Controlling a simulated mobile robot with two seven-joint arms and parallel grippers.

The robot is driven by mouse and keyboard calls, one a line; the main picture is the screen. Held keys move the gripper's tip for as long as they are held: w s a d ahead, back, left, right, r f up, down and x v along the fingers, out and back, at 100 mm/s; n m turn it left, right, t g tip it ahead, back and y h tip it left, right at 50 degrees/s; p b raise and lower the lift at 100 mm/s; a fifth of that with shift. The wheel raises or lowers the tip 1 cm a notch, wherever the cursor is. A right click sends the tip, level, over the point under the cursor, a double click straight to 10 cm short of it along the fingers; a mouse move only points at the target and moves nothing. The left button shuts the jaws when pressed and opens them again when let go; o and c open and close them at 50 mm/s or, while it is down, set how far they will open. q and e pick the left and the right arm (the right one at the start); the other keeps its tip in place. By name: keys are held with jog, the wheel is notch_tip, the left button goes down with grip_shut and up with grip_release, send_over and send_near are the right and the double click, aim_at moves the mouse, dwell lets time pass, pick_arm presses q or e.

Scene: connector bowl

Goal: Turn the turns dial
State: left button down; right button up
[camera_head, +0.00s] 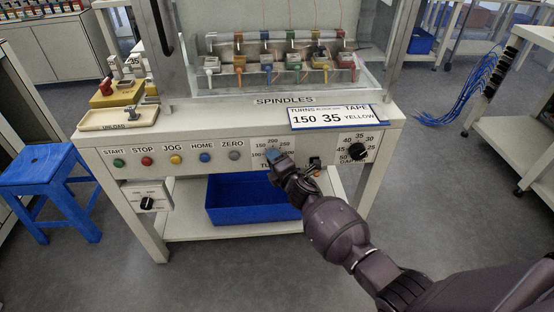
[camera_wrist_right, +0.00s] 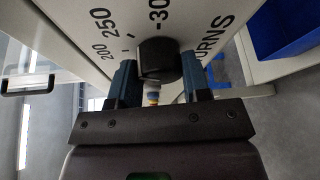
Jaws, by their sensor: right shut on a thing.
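The turns dial is a black knob (camera_wrist_right: 158,58) on the white front panel, with printed numbers such as 200 and 250 around it in the right wrist view. My right gripper (camera_wrist_right: 158,75) is shut on the knob, with one blue finger on each side of it. In the head view my right gripper (camera_head: 276,160) hides the knob, and only part of its number plate (camera_head: 273,143) shows. I cannot tell where the knob points. My left gripper is not in view.
A second black dial (camera_head: 357,152) sits to the right on the panel. Several coloured buttons, including a grey one (camera_head: 235,155), run to the left, with another knob (camera_head: 147,203) below them. A blue bin (camera_head: 250,200) stands on the shelf under the panel.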

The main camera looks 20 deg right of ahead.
jog(key=shift+w+r+n+p, duration=0.1)
jog(key=shift+r+n+p, duration=0.45)
jog(key=shift+n, duration=0.25)
jog(key=shift+n+g+h+p, duration=0.6)
jog(key=shift+n+g+p, duration=0.1)
jog(key=shift+n+p, duration=0.3)
pick_arm(q)
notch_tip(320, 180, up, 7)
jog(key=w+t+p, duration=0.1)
jog(key=p, duration=0.3)
pick_arm(e)
jog(key=shift+f+n+g+h, duration=0.2)
jog(key=shift+n+g+h, duration=0.25)
jog(key=shift+n+h, duration=0.55)
jog(key=shift+f+n+g+h, duration=0.15)
jog(key=shift+n+g+h, duration=0.35)
jog(key=shift+n, duration=0.9)
jog(key=shift+f+n+g+h, duration=0.2)
jog(key=shift+n+g+h, duration=0.15)
jog(key=shift+n+h, duration=0.65)
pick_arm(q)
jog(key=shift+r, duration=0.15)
pick_arm(e)
jog(key=o, duration=0.9)
jog(key=shift+n, duration=0.3)
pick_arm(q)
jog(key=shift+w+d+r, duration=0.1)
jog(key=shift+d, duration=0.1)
